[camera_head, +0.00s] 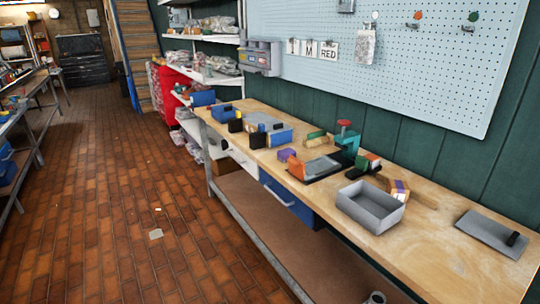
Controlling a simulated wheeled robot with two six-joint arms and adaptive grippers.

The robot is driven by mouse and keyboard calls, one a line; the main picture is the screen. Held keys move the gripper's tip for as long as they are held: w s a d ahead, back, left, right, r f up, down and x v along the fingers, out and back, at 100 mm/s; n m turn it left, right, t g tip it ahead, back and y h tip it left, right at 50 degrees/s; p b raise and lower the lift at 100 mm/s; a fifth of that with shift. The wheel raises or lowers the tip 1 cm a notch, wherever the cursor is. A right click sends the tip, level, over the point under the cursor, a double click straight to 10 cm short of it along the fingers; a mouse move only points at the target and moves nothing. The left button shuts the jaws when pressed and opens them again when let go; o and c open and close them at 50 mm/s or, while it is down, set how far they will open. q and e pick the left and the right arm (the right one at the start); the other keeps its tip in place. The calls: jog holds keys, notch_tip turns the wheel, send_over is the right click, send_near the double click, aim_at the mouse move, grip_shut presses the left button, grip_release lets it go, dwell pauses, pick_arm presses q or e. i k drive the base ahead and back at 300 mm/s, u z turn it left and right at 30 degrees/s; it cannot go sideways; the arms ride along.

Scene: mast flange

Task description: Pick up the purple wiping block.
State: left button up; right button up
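A small purple block (286,154), which looks like the wiping block, sits near the front edge of the wooden workbench (440,254). It is left of an orange block (297,168) and in front of a blue bin. Neither of my grippers shows in the head view. Nothing is seen holding the purple block.
A grey plate (489,234) with a black handle lies at the right end. Blue bins (279,136) and black items crowd the left. The brick floor (130,220) before the bench is mostly clear.

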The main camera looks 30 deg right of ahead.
aim_at(282, 154)
jog(key=u, duration=0.5)
jog(key=i, duration=2.35)
jog(key=z, duration=1.35)
jog(key=i, duration=0.7)
jog(key=z, duration=0.75)
